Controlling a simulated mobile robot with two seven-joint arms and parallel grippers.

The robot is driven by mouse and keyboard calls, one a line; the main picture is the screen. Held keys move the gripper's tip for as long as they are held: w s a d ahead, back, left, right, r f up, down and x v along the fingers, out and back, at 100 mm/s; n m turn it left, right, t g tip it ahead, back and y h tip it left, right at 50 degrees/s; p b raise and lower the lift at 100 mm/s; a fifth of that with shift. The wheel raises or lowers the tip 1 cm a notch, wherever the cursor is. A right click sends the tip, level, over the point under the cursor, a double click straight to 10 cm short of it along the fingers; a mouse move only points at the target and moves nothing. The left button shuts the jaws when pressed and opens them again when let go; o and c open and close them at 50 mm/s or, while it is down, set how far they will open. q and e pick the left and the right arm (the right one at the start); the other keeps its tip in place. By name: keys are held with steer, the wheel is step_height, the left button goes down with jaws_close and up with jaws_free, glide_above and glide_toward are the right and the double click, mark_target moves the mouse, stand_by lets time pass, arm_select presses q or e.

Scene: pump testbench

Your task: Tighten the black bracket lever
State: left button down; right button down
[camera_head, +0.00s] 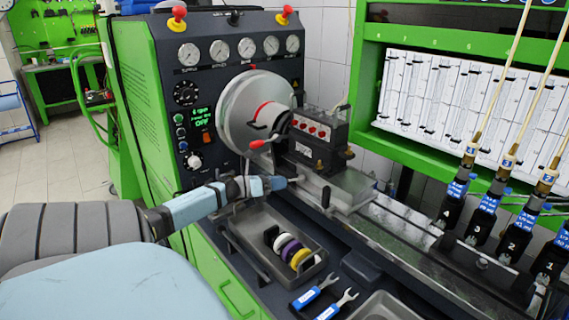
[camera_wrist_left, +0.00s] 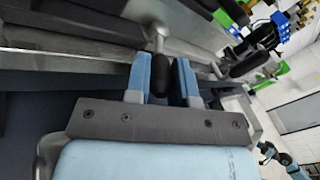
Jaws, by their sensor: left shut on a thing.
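The black bracket lever shows in the left wrist view as a black knob (camera_wrist_left: 157,78) on a metal stem. It sits between the two blue fingers of my left gripper (camera_wrist_left: 162,80), which are shut on it. In the head view my left gripper (camera_head: 278,183) reaches in from the left to the front of the bracket on the bench rail. There the fingers hide the knob, and only a short metal stem (camera_head: 297,179) shows beyond them. My right gripper is not in view.
The bracket block (camera_head: 318,138) with red caps stands just behind the gripper, beside the round chuck (camera_head: 254,108). A red-tipped lever (camera_head: 259,144) is close above my fingers. Below are a tray (camera_head: 243,246) with coloured rings and two wrenches (camera_head: 326,294). Several injectors (camera_head: 481,220) stand at right.

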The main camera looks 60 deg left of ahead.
arm_select(q)
steer(key=shift+w+a+m+g+h+b, duration=0.2)
steer(key=shift+a+m+g+h+b, duration=0.35)
steer(key=shift+m+h+b, duration=0.45)
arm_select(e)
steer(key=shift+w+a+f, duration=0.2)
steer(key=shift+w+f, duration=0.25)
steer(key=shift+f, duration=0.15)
arm_select(q)
steer(key=shift+h, duration=0.3)
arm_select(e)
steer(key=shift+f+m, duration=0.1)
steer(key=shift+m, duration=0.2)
arm_select(q)
steer(key=c, duration=1)
jaws_free()
steer(key=shift+a, duration=0.1)
steer(key=shift+s, duration=0.1)
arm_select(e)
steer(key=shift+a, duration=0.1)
